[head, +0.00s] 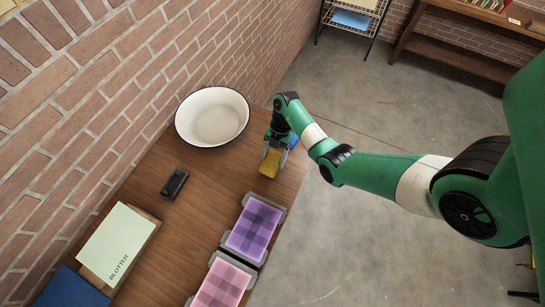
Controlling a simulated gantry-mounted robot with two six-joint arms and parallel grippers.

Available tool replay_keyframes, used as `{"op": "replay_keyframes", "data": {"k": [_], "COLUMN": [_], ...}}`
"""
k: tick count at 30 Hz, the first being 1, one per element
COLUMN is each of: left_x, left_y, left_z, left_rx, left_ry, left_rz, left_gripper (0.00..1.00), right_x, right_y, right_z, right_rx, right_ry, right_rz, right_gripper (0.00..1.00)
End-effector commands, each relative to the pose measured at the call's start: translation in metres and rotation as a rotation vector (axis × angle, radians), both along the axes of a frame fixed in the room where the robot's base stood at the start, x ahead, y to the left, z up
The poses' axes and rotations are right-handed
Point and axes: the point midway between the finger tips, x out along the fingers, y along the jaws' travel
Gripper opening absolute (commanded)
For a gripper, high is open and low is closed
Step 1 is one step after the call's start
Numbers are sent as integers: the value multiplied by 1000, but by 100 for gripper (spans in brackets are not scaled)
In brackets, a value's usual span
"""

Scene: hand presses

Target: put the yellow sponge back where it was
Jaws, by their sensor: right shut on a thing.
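The yellow sponge (271,162) is between the fingers of my right gripper (274,153), near the right edge of the wooden table. The gripper points down and is shut on it. I cannot tell whether the sponge touches the table or hangs just above it. A blue thing (294,141) shows just behind the gripper, mostly hidden by it. My left gripper is not in the picture.
A white bowl (212,117) stands at the table's far end by the brick wall. A small black object (174,184) lies mid-table. Trays with purple (254,229) and pink (221,286) checked pads line the right edge. A green blotter (119,245) lies at lower left.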

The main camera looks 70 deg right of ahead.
Motion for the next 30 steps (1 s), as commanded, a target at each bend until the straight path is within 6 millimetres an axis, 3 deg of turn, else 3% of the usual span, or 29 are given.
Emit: {"op": "replay_keyframes", "data": {"k": [4, 11, 22, 23, 26, 30], "left_x": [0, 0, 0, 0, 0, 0], "left_y": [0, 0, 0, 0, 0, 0], "left_z": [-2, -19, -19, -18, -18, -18], "left_rx": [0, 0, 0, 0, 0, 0], "left_ry": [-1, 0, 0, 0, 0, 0], "left_rz": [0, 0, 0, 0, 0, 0], "left_gripper": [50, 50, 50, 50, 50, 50], "right_x": [2, 3, 3, 3, 3, 3], "right_y": [-1, -3, -3, -3, -3, -3], "right_z": [-3, -36, -39, -38, -38, -38], "right_rx": [0, 0, 0, 0, 0, 0], "right_ry": [0, 0, 0, 0, 0, 0], "right_rz": [0, -1, 0, 0, 0, 0], "right_gripper": [0, 0, 0, 81, 99, 100]}}
